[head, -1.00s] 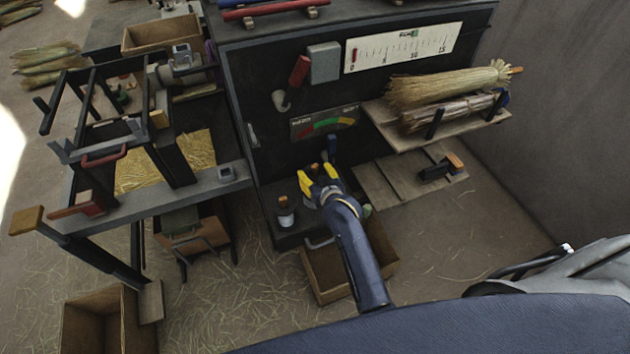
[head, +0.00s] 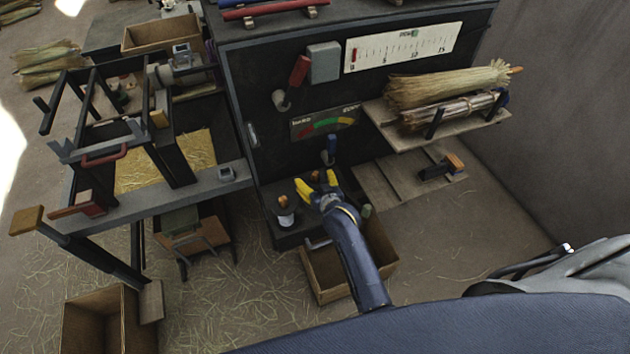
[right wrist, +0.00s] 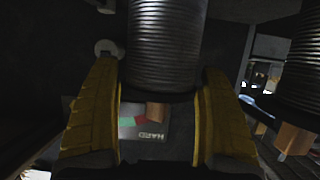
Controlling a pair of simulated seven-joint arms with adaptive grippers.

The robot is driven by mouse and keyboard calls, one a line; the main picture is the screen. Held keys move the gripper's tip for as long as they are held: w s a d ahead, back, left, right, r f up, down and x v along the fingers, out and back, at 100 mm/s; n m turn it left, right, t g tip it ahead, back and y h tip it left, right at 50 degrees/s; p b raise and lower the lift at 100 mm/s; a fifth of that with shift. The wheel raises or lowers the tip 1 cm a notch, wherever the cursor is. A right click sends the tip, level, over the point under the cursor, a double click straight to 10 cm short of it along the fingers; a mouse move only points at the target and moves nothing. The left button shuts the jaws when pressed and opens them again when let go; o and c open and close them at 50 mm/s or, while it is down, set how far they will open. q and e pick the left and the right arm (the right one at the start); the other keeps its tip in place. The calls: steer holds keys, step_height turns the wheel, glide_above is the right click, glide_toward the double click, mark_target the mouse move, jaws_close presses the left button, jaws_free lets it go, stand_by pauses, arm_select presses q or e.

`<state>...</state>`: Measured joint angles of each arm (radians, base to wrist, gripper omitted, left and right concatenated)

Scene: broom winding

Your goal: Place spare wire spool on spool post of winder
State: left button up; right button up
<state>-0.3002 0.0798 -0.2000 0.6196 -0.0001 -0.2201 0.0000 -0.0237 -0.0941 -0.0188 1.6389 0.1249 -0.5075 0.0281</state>
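My right gripper (head: 319,182) has its yellow fingers spread over the dark shelf at the cabinet's foot. In the right wrist view a grey wire-wound spool (right wrist: 163,45) stands in line with the gap between the open fingers, with narrow gaps at the tips. A brown block (right wrist: 156,111) shows below its end. I cannot make out this spool in the head view. A second spool (head: 285,215) with a brown top stands left of the gripper; it seems to be the one at the right wrist view's edge (right wrist: 306,70). My left gripper is out of view.
A blue-handled lever (head: 331,148) is just beyond the gripper, under the coloured gauge (head: 324,123). A wooden box (head: 325,280) is below my arm. A shelf with broom bundles (head: 410,140) juts out at right. A workbench (head: 190,190) stands at left.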

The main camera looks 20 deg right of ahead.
steer(key=shift+o, duration=0.3)
steer(key=shift+r, duration=0.1)
steer(key=a+v, duration=0.1)
steer(key=v, duration=1.1)
steer(key=s+f+n+g, duration=0.1)
steer(key=s+f+g, duration=0.1)
steer(key=s+f, duration=0.65)
steer(key=s+f+g, duration=0.2)
steer(key=s+f, duration=0.1)
steer(key=f, duration=1.1)
steer(key=s+f+n+g, duration=0.1)
steer(key=s+f+g, duration=0.3)
steer(key=f, duration=0.7)
steer(key=s+d+f+g, duration=0.1)
steer(key=s+f, duration=0.4)
steer(key=s, duration=0.5)
steer(key=s+d+f+g, duration=0.1)
steer(key=s+d+f, duration=0.3)
steer(key=s, duration=0.6)
steer(key=s+d+f+n+g, duration=0.1)
steer(key=s+d+f+g, duration=0.1)
steer(key=s+f, duration=0.5)
steer(key=s+d, duration=0.1)
steer(key=s, duration=0.3)
steer(key=shift+d+h, duration=0.15)
steer(key=shift+h, duration=0.25)
steer(key=shift+s+f, duration=0.1)
steer(key=shift+s, duration=0.05)
